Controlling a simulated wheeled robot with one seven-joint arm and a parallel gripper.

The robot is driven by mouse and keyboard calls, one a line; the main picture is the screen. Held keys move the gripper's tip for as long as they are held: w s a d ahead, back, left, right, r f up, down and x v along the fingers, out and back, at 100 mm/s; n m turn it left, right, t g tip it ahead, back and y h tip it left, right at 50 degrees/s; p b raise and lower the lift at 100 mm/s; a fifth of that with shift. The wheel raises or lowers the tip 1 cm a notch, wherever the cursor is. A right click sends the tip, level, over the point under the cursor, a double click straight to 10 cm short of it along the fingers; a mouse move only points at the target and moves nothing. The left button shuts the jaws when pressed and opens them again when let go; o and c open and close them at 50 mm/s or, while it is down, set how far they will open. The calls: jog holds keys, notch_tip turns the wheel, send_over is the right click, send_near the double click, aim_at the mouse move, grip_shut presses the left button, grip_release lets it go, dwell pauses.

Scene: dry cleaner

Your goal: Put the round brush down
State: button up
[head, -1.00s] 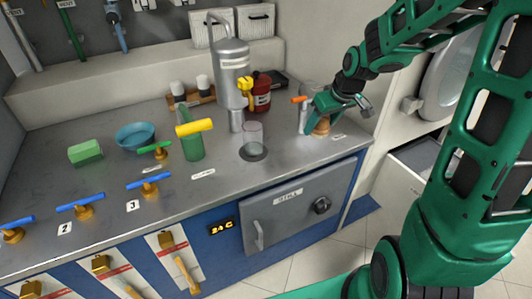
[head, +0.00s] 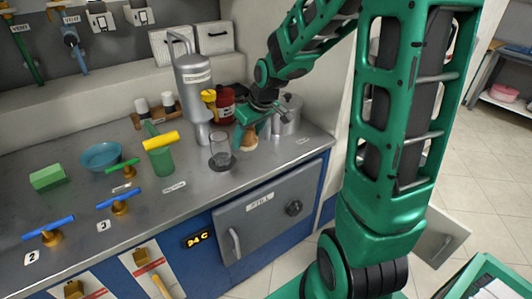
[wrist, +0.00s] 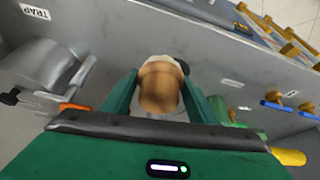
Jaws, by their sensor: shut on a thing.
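My gripper (head: 247,128) is shut on the round brush (head: 250,143), a rounded wooden piece with a paler rim. In the wrist view the brush (wrist: 159,90) sits between the two green fingers, with a pale band at its far end. In the head view it is low over the steel counter (head: 205,185), just right of the clear glass beaker (head: 219,148). I cannot tell whether it touches the counter. My gripper hides part of it.
A steel canister (head: 289,113) stands close to the right of my gripper. A red bottle (head: 227,104) and a tall steel still (head: 194,85) stand behind. A green cylinder (head: 160,158) and valves are left. Bare counter lies in front, towards the edge.

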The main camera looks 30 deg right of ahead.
send_over(264, 152)
jog(key=s, duration=0.1)
notch_tip(264, 152, down, 7)
jog(key=shift+s, duration=0.1)
jog(key=shift+d+f, duration=0.1)
jog(key=shift+f, duration=1.9)
jog(key=shift+s+f, duration=0.1)
jog(key=shift+f, duration=0.15)
